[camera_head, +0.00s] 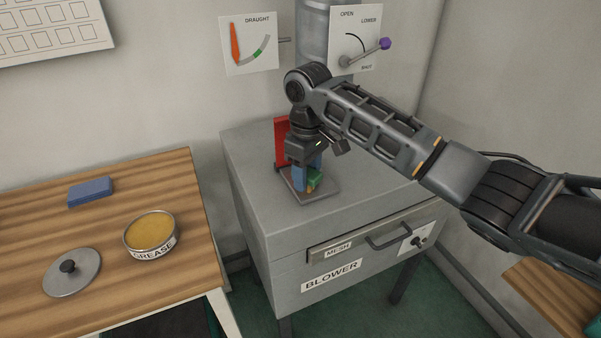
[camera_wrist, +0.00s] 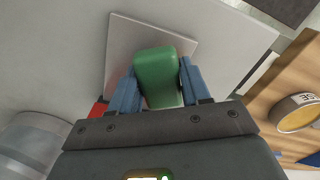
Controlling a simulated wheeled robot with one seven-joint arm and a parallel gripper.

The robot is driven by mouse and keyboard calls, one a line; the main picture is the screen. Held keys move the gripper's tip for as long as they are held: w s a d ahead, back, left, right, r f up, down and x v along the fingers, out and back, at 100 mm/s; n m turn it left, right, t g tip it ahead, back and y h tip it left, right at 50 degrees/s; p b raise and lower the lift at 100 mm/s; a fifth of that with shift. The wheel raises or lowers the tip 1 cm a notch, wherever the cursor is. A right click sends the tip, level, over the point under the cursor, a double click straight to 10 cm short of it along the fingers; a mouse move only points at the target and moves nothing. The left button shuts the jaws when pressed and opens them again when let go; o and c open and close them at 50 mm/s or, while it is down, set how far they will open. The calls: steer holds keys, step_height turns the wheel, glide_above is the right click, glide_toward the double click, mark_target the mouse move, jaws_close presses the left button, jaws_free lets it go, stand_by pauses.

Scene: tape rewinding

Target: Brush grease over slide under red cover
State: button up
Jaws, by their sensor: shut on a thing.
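My gripper (camera_head: 311,178) is low over the small grey plate (camera_head: 325,197) on top of the blower cabinet. Its blue fingers are closed around a green block-like thing (camera_wrist: 158,70), likely the brush's handle; it also shows low between the fingers in the head view (camera_head: 315,182). Any bristles are hidden. The red cover (camera_head: 281,143) stands upright behind my gripper at the plate's back left, and a bit of it shows in the wrist view (camera_wrist: 98,109). The slide cannot be made out. The open grease tin (camera_head: 150,233) sits on the wooden table at left.
The tin's lid (camera_head: 71,272) and a blue block (camera_head: 91,191) lie on the wooden table (camera_head: 185,290). The blower cabinet (camera_head: 260,190) has a mesh drawer handle (camera_head: 390,237) in front. A draught gauge (camera_head: 249,44) and a purple-knobbed lever (camera_head: 385,43) are on the wall behind.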

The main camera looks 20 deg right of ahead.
mark_target(288, 183)
steer(key=shift+d+f+p, duration=0.15)
steer(key=shift+d+p, duration=0.3)
steer(key=shift+d, duration=1.15)
steer(key=shift+d+f+p, duration=0.1)
steer(key=shift+d+p, duration=0.3)
steer(key=shift+d, duration=1.2)
steer(key=shift+w+b, duration=0.3)
steer(key=shift+w, duration=0.3)
steer(key=shift+w+r, duration=0.1)
steer(key=shift+w, duration=0.1)
steer(key=shift+a+r+p, duration=0.15)
steer(key=shift+a+p, duration=0.9)
steer(key=shift+a, duration=0.45)
steer(key=shift+a+f, duration=0.15)
steer(key=shift+a, duration=1.55)
steer(key=shift+a+f, duration=0.1)
steer(key=shift+a, duration=1.55)
steer(key=shift+w, duration=0.75)
steer(key=shift+d+r, duration=0.25)
steer(key=shift+d, duration=1.4)
steer(key=shift+d+f, duration=0.15)
steer(key=shift+d, duration=1.5)
steer(key=shift+d+f, duration=0.1)
steer(key=shift+d, duration=1.5)
